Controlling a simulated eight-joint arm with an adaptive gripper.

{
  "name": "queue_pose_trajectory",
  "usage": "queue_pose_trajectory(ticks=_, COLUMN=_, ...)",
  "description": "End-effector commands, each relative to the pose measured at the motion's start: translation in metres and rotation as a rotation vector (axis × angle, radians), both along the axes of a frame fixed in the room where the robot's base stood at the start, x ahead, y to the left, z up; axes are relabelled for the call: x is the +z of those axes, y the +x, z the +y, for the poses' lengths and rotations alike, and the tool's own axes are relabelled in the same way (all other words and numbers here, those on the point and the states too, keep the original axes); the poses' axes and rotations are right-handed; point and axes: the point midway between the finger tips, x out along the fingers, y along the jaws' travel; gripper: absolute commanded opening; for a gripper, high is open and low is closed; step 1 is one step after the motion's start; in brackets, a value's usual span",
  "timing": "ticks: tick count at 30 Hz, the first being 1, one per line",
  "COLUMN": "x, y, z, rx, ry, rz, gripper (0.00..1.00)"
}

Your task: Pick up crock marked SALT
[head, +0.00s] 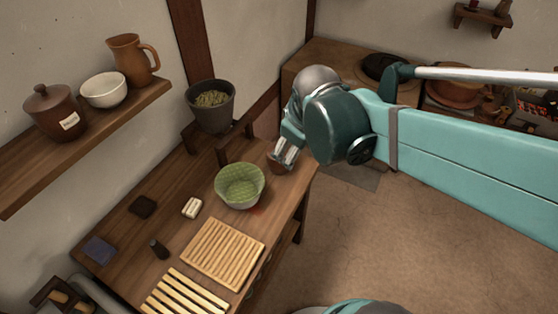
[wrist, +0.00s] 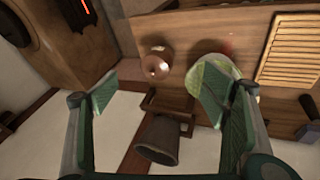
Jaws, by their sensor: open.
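A small reddish-brown lidded crock (wrist: 158,62) stands on the wooden table in the wrist view, beyond and between my fingertips. In the head view this crock (head: 276,163) is at the table's far right corner, partly hidden by my gripper. I cannot see any readable lettering on it. My gripper (wrist: 158,97) is open and empty, its two green fingers spread wide apart and not touching the crock. Another brown lidded crock (head: 54,114) with a white label sits on the wall shelf at left; its label is too small to read.
A dark grey pot (head: 210,103) stands on a wooden stand behind. A slatted board (head: 222,253) lies at the front. The shelf also holds a white bowl (head: 103,90) and a brown jug (head: 133,60).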

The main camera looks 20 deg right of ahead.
Motion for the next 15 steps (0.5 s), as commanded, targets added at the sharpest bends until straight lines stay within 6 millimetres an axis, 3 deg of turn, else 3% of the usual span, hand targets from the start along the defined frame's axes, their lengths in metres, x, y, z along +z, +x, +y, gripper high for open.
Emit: queue_pose_trajectory(ticks=15, x=-0.029, y=0.056, z=0.001, rx=0.314, ry=-0.206, rz=0.142, gripper=0.73)
